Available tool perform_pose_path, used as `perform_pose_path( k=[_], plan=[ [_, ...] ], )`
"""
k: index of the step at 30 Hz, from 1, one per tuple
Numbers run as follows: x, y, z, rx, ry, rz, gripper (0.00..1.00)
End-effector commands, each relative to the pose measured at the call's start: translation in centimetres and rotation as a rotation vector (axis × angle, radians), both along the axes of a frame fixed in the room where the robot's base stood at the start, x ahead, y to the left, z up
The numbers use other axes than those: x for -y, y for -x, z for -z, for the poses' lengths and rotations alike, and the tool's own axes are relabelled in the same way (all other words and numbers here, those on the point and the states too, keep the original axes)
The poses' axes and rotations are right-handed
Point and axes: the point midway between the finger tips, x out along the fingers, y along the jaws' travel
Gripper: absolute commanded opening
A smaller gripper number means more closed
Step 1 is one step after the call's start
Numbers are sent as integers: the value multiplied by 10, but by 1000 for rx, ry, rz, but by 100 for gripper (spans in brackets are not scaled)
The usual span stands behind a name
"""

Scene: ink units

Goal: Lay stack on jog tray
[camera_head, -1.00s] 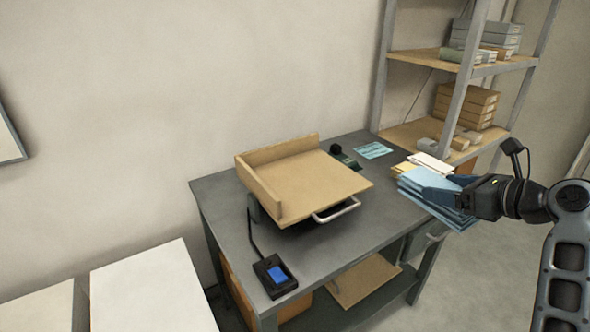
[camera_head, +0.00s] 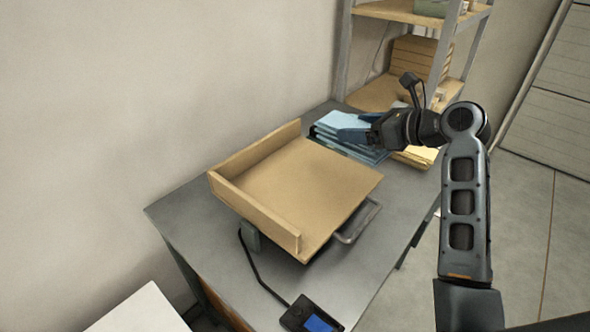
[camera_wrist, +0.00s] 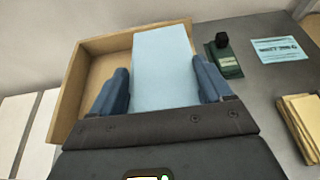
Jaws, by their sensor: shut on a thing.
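My gripper (camera_head: 362,134) is shut on a stack of light blue sheets (camera_head: 342,124) just beyond the tray's right side in the head view. In the wrist view the stack (camera_wrist: 162,68) lies between the two blue fingers of my gripper (camera_wrist: 163,90). The jog tray (camera_head: 310,187) is a tan wooden tray with raised walls along two sides, tilted on a stand on the grey table. It is empty in the head view. The tray (camera_wrist: 100,72) shows behind the stack in the wrist view. I cannot tell whether the stack touches the tray's edge.
A control box with a blue screen (camera_head: 312,317) sits at the table's front, cabled to the tray's stand. Yellowish sheets (camera_head: 416,156) lie right of the stack. A dark green stamp-like object (camera_wrist: 226,60) and a pale blue card (camera_wrist: 278,50) lie on the grey table (camera_wrist: 262,95). Shelving (camera_head: 385,90) stands behind.

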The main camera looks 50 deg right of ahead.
Motion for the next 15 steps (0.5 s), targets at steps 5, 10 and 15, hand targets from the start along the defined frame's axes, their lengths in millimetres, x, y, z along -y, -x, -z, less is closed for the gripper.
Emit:
perform_pose_path(
  k=[5, 10, 15],
  plan=[
    [-26, -23, 20, -3, -3, -5, 31],
    [-51, -47, 41, -2, -3, -4, 31],
    [-70, -67, 57, 0, -2, -4, 31]
  ],
)
